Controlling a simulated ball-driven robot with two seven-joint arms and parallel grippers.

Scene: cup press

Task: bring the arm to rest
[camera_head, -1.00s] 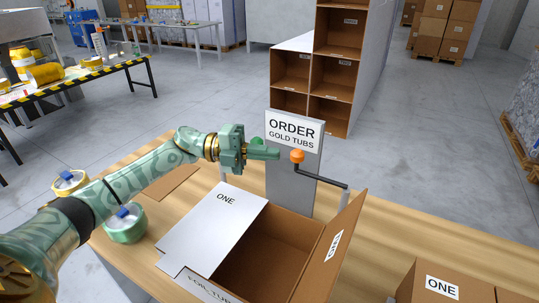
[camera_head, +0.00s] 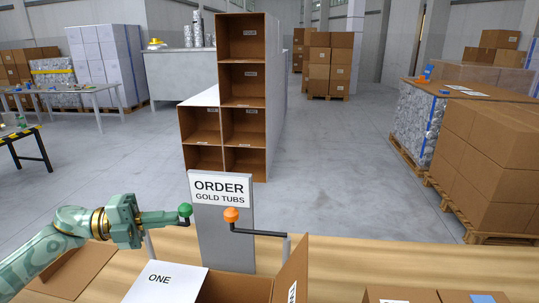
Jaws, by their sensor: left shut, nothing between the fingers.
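My left gripper (camera_head: 172,217) is shut and empty. Its green arm comes in from the lower left, and its fingers point right. The fingertips are close beside a green ball knob (camera_head: 186,210); whether they touch it I cannot tell. An orange ball knob (camera_head: 231,214) on a dark crank stands farther right, in front of a grey panel (camera_head: 212,240) reading "ORDER GOLD TUBS". My right gripper is not in view.
An open cardboard box (camera_head: 235,288) with a white flap marked "ONE" (camera_head: 160,278) sits on the wooden table (camera_head: 345,260) below the arm. Another carton (camera_head: 400,294) is at the lower right. Cardboard shelving (camera_head: 243,85) stands beyond the table.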

